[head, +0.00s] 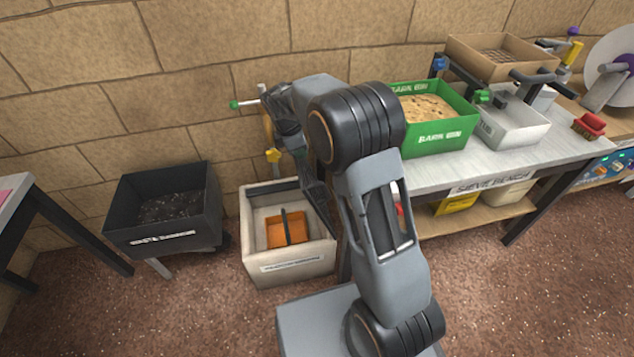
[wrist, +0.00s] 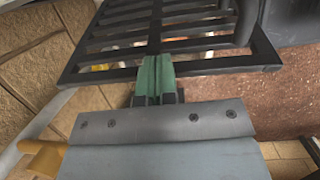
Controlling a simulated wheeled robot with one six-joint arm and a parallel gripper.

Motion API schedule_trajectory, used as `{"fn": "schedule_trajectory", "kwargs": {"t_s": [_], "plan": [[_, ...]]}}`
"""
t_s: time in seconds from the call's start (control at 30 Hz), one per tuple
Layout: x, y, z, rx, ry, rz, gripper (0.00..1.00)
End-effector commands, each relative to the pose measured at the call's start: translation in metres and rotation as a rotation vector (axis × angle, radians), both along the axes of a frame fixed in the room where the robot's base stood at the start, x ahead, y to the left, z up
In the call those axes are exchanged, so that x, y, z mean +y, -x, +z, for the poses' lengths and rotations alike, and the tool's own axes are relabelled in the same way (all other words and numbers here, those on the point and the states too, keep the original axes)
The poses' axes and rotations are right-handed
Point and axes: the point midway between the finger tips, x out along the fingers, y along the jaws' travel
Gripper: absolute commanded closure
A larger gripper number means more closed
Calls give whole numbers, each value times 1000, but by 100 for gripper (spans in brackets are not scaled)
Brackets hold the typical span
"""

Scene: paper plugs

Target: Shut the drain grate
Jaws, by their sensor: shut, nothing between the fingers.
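The drain grate (wrist: 170,38) is a dark barred frame that fills the upper part of the wrist view. In the head view a dark slatted piece (head: 318,197), which seems to be the grate, stands steeply raised at the right side of a pale basin (head: 252,225). Inside the basin is an orange square (head: 278,233) with a dark upright bar. My gripper (wrist: 158,75) has its green fingertips together and empty, at the near edge of the grate. Whether they touch it I cannot tell. In the head view the fingertips are not clearly visible beside the wrist.
A yellow tap handle (head: 273,155) is on the wall above the basin, with a green-tipped lever (head: 235,104) higher up. A black bin (head: 165,205) stands left of the basin. The bench (head: 440,175) at right carries a green bin (head: 435,120) and trays.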

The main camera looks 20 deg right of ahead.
Motion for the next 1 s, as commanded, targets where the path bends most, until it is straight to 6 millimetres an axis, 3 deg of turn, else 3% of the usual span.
{"fn": "schedule_trajectory", "kwargs": {"t_s": [0.03, 0.6, 1.0], "plan": [[-3, 8, -28, 56, 14, -4, 100], [40, 2, -50, 61, 16, -10, 100], [46, 3, -50, 56, 15, -15, 100]]}}
